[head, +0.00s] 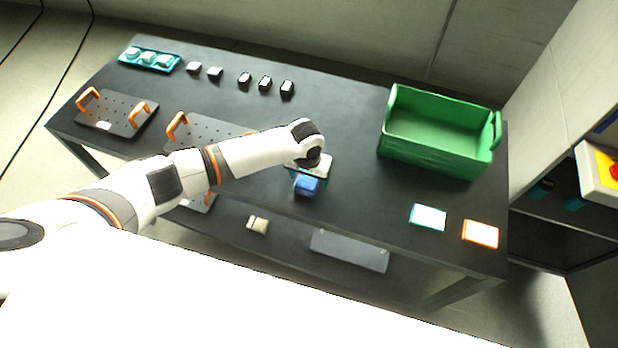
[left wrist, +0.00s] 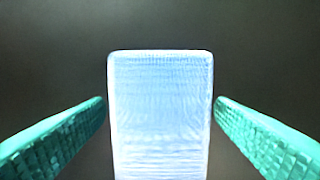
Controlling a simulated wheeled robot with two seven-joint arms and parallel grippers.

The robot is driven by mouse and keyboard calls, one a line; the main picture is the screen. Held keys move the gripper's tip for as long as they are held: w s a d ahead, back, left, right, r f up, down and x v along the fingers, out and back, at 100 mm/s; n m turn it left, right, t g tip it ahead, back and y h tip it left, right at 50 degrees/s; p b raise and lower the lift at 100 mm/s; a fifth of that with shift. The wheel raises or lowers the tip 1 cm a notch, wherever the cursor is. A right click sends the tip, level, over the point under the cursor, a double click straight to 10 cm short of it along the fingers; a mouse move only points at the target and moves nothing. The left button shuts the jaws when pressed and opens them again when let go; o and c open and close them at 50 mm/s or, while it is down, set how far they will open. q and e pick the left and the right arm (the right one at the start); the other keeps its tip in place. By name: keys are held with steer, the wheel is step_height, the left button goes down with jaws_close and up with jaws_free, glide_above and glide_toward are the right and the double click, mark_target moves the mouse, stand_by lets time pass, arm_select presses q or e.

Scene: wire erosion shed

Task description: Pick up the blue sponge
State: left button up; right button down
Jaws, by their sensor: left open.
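The blue sponge (head: 306,186) lies on the dark table near its front edge in the head view, partly hidden under my left gripper (head: 310,176). In the left wrist view the sponge (left wrist: 160,115) is a pale, overlit block in the middle of the picture. The two green ribbed fingers of my left gripper (left wrist: 160,130) are open, one on each side of the sponge. A narrow dark gap shows between each finger and the sponge. My right gripper is not in view.
A green crate (head: 437,157) stands at the right of the table (head: 350,205). Teal-edged (head: 428,217) and orange-edged (head: 480,234) cards lie in front of it. Perforated plates with orange handles (head: 118,117), a teal tray (head: 150,68) and several small blocks (head: 265,83) are at the left and back.

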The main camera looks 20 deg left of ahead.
arm_select(q)
steer(key=shift+f, duration=0.15)
steer(key=shift+c, duration=0.9)
steer(key=c, duration=0.9)
steer(key=shift+o, duration=0.2)
